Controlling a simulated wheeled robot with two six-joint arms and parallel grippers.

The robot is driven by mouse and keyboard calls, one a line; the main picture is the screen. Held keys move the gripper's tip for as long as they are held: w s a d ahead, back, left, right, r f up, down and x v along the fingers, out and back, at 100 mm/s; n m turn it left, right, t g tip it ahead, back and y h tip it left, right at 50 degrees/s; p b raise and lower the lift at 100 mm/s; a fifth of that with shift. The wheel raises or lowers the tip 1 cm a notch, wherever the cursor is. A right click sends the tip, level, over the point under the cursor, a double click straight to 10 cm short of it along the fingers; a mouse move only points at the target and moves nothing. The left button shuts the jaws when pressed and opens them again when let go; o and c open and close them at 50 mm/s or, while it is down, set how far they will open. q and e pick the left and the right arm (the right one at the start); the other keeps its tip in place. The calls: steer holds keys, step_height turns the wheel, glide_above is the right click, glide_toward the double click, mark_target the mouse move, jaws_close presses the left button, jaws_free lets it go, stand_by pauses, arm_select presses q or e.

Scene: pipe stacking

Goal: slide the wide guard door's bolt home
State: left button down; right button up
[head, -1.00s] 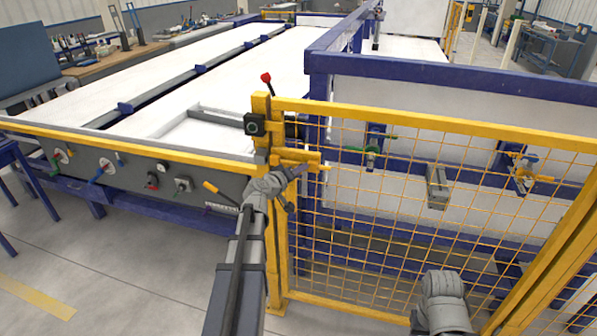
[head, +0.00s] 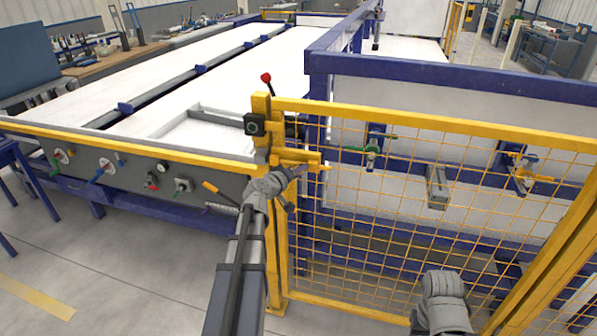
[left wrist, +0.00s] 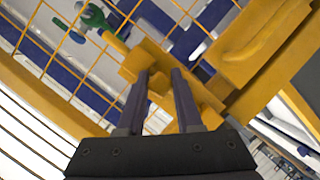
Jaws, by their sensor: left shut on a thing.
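The wide guard door (head: 430,120) is a yellow frame with yellow wire mesh, standing upright at the front right in the head view. Its yellow bolt (head: 298,157) sits at the upper left corner of the door, by the yellow post (head: 276,245). My left gripper (head: 300,173) is at the bolt, shut on it. In the left wrist view, the two dark fingers (left wrist: 160,92) have a yellow piece of the bolt (left wrist: 158,82) between them. The bolt's far end and how deep it sits are hard to tell. My right gripper's fingers are not visible; only my right arm shows.
A black latch box (head: 256,124) and a red-knobbed lever (head: 266,78) are on the post. A panel with handles and valves (head: 150,178) stands at left. Behind the mesh are a green valve (head: 371,153) and a grey box (head: 437,186).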

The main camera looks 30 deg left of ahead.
arm_select(q)
steer(key=a, duration=0.3)
steer(key=s+a, duration=0.1)
steer(key=a, duration=0.1)
steer(key=shift+s+a, duration=0.2)
steer(key=shift+a, duration=0.2)
steer(key=c, duration=0.6)
jaws_free()
steer(key=shift+a, duration=0.2)
steer(key=shift+d, duration=0.1)
steer(key=shift+s, duration=0.15)
steer(key=p+v, duration=0.2)
steer(key=v, duration=0.5)
steer(key=shift+s+r, duration=0.15)
steer(key=shift+s, duration=0.15)
